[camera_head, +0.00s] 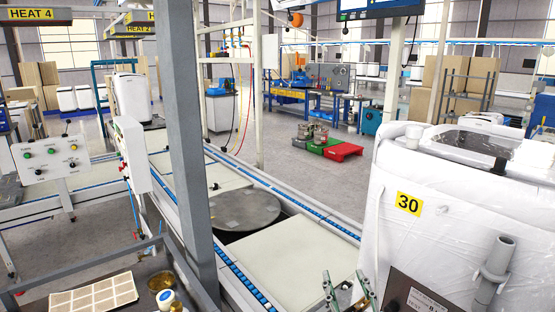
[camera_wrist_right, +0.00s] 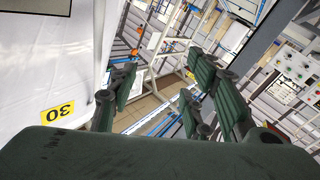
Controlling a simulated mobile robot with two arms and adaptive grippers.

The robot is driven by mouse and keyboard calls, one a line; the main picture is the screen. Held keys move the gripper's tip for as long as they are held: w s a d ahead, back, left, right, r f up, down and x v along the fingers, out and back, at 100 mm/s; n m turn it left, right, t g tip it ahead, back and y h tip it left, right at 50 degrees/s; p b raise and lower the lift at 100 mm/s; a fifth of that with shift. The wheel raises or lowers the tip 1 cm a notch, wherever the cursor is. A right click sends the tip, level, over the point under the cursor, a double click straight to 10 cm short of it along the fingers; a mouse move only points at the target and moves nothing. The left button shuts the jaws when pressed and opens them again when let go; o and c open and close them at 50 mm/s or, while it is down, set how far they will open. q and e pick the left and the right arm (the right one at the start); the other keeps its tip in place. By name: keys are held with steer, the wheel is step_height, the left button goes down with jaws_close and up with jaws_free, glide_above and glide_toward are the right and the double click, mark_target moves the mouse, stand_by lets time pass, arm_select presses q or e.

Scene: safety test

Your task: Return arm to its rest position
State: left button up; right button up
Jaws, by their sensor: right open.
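My right gripper (camera_head: 347,289) shows at the bottom edge of the head view, its green fingers pointing up and spread apart. In the right wrist view the same gripper (camera_wrist_right: 162,92) is open, with its fingers wide apart and nothing between them. It is close to the left side of a large white appliance (camera_head: 440,180) wrapped in plastic, marked with a yellow 30 label. The appliance also shows at the left of the right wrist view (camera_wrist_right: 50,65). I cannot tell whether the gripper touches it. My left gripper is not in view.
A conveyor with blue roller edges and a pale plate (camera_head: 290,255) runs past a round dark turntable (camera_head: 245,210). A grey post (camera_head: 185,130) stands left of centre. A button box (camera_head: 50,160) and a beige grid tray (camera_head: 92,296) are at left. Open floor lies beyond.

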steer(key=s+d+f+m+g+h, duration=0.1)
steer(key=s+d+f+g, duration=0.2)
steer(key=f, duration=0.2)
steer(key=s+d+f+m+g+h, duration=0.1)
steer(key=s+d+f+m+g, duration=0.1)
steer(key=s+f, duration=0.3)
steer(key=s+f+g+y, duration=0.1)
steer(key=s+f+g, duration=0.5)
steer(key=s, duration=0.5)
steer(key=s+f+g, duration=0.4)
steer(key=s+f, duration=0.3)
steer(key=s, duration=0.5)
step_height(320, 180, down, 27)
steer(key=s+g, duration=0.1)
steer(key=s+d+f, duration=0.1)
steer(key=s+f, duration=0.6)
steer(key=s, duration=0.1)
steer(key=s+d+f+n+g, duration=0.1)
steer(key=s+d+f, duration=0.1)
steer(key=s+f, duration=0.6)
steer(key=shift+s+d+f+g, duration=0.3)
steer(key=shift+s, duration=0.15)
